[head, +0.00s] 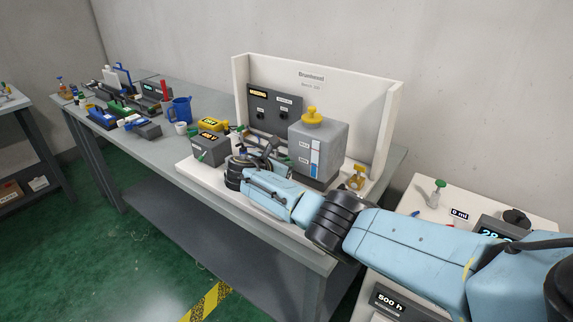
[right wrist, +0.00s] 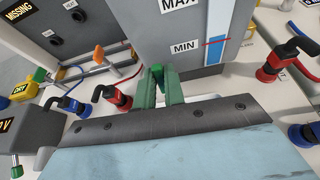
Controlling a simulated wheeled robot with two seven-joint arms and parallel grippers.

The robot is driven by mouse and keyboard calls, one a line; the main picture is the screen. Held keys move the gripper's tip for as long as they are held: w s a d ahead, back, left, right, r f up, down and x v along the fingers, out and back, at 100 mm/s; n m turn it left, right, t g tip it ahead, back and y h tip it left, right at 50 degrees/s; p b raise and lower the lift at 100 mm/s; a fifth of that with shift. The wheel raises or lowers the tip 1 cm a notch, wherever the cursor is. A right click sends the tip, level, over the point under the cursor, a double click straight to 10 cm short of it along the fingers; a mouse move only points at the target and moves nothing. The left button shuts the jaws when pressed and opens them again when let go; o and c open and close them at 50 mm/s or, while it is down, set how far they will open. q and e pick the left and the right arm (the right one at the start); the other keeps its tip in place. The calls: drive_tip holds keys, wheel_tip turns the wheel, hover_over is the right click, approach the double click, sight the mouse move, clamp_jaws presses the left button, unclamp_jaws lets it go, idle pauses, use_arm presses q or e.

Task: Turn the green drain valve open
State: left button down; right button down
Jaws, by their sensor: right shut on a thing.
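The green drain valve (right wrist: 157,69) shows in the right wrist view as a small bright green piece between my right gripper's fingers, at the foot of the grey tank (right wrist: 185,48) with MAX and MIN marks. My right gripper (right wrist: 160,90) is shut on it; its grey-green fingers hide most of the valve, so its turn angle cannot be told. In the head view, the right gripper (head: 272,150) reaches in beside the grey tank (head: 318,150) with its yellow cap. The valve is hidden there. My left gripper is not in view.
Red (right wrist: 115,97) and blue (right wrist: 76,101) valves stand left of the gripper, another red valve (right wrist: 272,66) and blue valve (right wrist: 303,134) right. A grey meter box (head: 210,148) stands close by. The white back panel (head: 360,90) bounds the bench.

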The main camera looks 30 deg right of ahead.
drive_tip(key=shift+a+g, duration=0.1)
drive_tip(key=shift+g, duration=0.2)
idle(0.4)
drive_tip(key=c, duration=1.5)
unclamp_jaws()
drive_tip(key=shift+w, duration=0.1)
drive_tip(key=shift+a+r, duration=0.1)
drive_tip(key=shift+a, duration=0.1)
drive_tip(key=p+v, duration=0.3)
drive_tip(key=v, duration=1)
